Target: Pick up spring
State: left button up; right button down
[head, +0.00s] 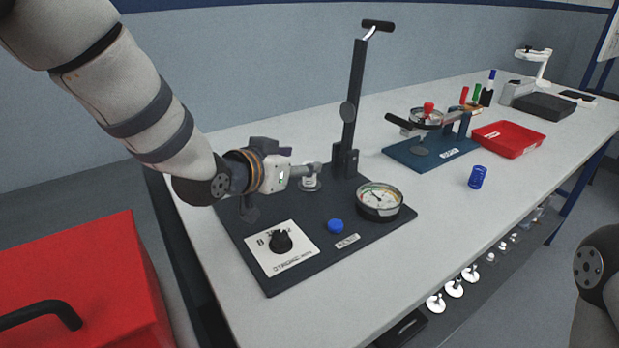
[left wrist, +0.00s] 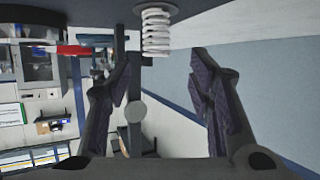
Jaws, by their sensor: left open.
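A pale coil spring (left wrist: 157,32) shows at the top of the left wrist view, its axis running up and down the picture. One end meets a dark surface at the top edge. In the head view, a small light metallic piece (head: 311,181) on the black base plate is probably this spring, partly hidden by my gripper. My left gripper (head: 306,171) is low over the plate. In the left wrist view its fingers (left wrist: 163,68) are spread wide, with the spring between and beyond the tips and nothing held. A blue, coil-like cylinder (head: 477,177) stands on the table.
The black base plate (head: 300,265) carries a tall lever post (head: 352,110), a dial gauge (head: 380,199), a blue button (head: 335,226) and a knob (head: 281,240). A blue fixture (head: 440,155) and red tray (head: 508,139) stand farther right. The tabletop front right is clear.

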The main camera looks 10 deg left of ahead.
aim_at(309, 178)
pick_arm(q)
jog(key=w+f, duration=0.1)
jog(key=w+d, duration=0.1)
jog(key=w+f, duration=0.1)
jog(key=shift+w+d+f+b, duration=0.2)
jog(key=shift+d+f+b, duration=0.15)
jog(key=shift+w+r, duration=0.1)
jog(key=shift+r, duration=0.15)
jog(key=shift+c, duration=0.9)
grip_shut()
